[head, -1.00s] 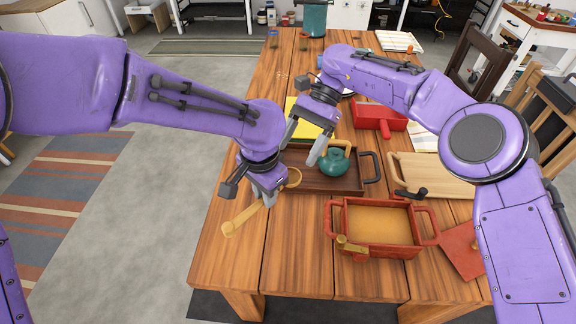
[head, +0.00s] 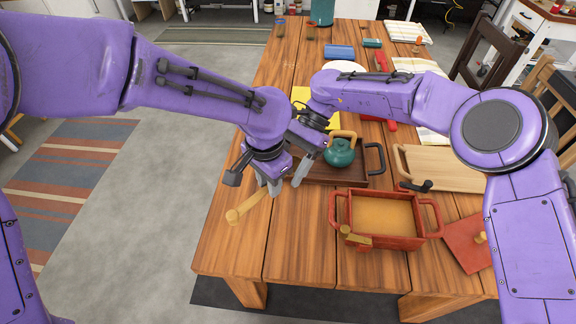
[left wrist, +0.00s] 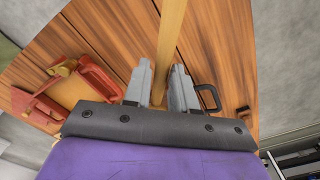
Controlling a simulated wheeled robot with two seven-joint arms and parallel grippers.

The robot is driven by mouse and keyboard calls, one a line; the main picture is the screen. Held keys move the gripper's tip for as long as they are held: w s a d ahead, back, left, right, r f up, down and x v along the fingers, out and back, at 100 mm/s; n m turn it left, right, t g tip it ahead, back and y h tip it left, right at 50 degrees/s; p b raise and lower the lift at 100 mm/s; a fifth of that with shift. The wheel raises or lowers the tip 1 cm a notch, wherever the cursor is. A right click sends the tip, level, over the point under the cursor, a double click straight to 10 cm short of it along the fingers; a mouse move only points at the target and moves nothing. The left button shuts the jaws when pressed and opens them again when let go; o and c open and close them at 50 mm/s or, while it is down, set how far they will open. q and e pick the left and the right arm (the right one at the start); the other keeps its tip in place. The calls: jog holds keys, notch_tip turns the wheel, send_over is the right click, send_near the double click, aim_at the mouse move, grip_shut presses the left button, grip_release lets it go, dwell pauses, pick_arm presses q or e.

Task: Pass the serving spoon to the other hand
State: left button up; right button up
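The serving spoon is yellowish wood; its handle (head: 255,206) sticks out to the lower left of my left gripper (head: 270,186) in the head view, above the table's left edge. The left gripper is shut on the spoon. In the left wrist view the spoon's handle (left wrist: 172,40) runs between the fingers of the left gripper (left wrist: 160,88). The spoon's bowl end is hidden behind the grippers in the head view. My right gripper (head: 300,168) is right beside the left one, at the spoon's hidden end. Its fingers are partly covered, so its grip is unclear.
A teal teapot (head: 340,153) stands on a dark brown tray (head: 322,176) just right of the grippers. A red handled box (head: 384,243) is nearer me. A wooden board (head: 440,168) lies to the right. The table's front left corner (head: 215,262) is clear.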

pick_arm(q)
jog(key=o, duration=0.4)
jog(key=shift+d, duration=0.1)
